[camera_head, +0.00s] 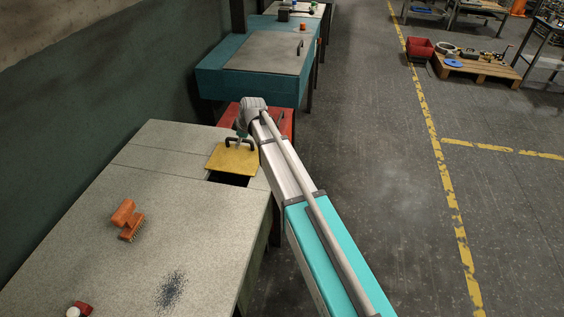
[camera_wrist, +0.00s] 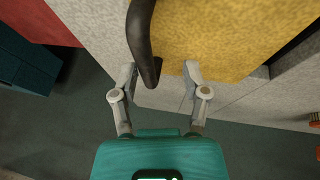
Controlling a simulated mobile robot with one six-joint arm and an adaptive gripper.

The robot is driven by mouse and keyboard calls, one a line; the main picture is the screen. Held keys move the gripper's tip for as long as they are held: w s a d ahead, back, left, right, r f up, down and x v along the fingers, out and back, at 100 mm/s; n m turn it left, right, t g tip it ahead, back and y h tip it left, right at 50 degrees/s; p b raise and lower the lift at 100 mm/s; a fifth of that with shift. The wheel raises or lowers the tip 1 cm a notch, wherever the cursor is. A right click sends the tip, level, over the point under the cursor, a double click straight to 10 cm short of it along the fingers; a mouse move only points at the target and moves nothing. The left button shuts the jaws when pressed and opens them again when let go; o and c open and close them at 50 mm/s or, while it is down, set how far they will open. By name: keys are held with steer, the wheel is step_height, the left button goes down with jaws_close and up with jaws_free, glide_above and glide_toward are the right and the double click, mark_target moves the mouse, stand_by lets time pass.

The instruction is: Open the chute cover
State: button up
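The chute cover is a yellow plate (camera_head: 225,160) with a black bar handle (camera_head: 240,143), lying on the speckled grey bench top. A dark opening (camera_head: 228,179) shows along its near edge. In the wrist view the yellow cover (camera_wrist: 220,35) fills the upper right and the curved black handle (camera_wrist: 141,35) reaches down toward my gripper. My gripper (camera_wrist: 160,72) is open at the handle, its fingers apart with the handle's lower end between them and a clear gap on the right. In the head view my wrist partly hides the gripper and the handle.
An orange brush (camera_head: 126,218), dark specks (camera_head: 171,290) and a small red-and-white item (camera_head: 78,311) lie on the bench (camera_head: 80,240). A red box (camera_head: 280,118) and a teal bench (camera_head: 245,85) stand beyond.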

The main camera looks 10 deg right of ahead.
steer(key=s, duration=0.2)
steer(key=shift+s+a, duration=0.4)
steer(key=shift+s+r+p, duration=0.35)
steer(key=shift+r+p, duration=0.4)
steer(key=p+v, duration=1.1)
steer(key=v, duration=0.2)
steer(key=s+d+f+m+g+h+b, duration=0.1)
steer(key=s+d+f+m+b, duration=0.1)
steer(key=s+d, duration=0.3)
steer(key=s+d+f+m+h+b, duration=0.1)
steer(key=s+d+f+m+b, duration=0.2)
steer(key=s+d+f+m, duration=0.2)
steer(key=shift+s+f+m+g, duration=0.2)
steer(key=shift+s+m+g, duration=0.15)
steer(key=shift+s, duration=0.75)
step_height(320, 180, up, 7)
steer(key=n+t+y+p, duration=0.2)
steer(key=n+p, duration=0.3)
steer(key=n, duration=0.3)
glide_above(240, 158)
steer(key=s+d, duration=0.3)
steer(key=d, duration=0.1)
steer(key=shift+w+f, duration=0.15)
steer(key=shift+w, duration=0.05)
